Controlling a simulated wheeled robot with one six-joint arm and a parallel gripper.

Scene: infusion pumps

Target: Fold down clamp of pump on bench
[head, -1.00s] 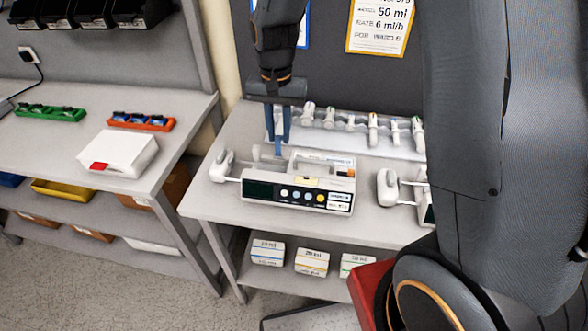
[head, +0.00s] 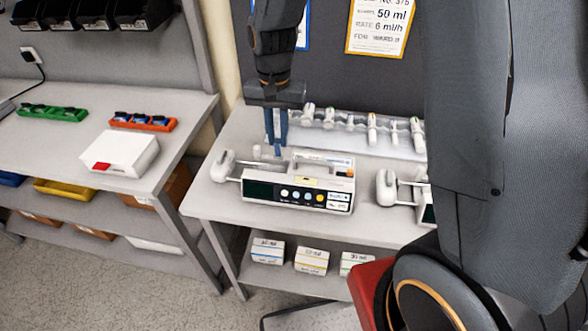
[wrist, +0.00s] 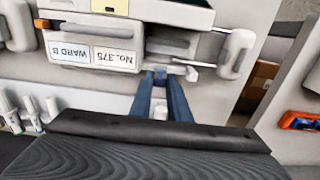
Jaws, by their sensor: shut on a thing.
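The pump (head: 298,194) lies on the bench (head: 222,203), with its dark display and several round buttons towards me. A carry handle stands on its top. In the wrist view the pump (wrist: 125,22) shows labels "No. 375" and "WARD B". My gripper (head: 276,147) points down behind the pump's left rear. In the wrist view its blue fingers (wrist: 160,76) are close together at the pump's rear edge, by a grey clamp part (wrist: 182,68). They are shut on this clamp part; the fingers hide much of the contact. A small pale piece shows between the fingers.
A second pump (head: 388,188) stands to the right, partly behind my arm. A rack of syringes (head: 345,142) runs along the bench's back. A side table at left holds a white box (head: 120,153), a green tray (head: 52,113) and an orange tray (head: 143,123).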

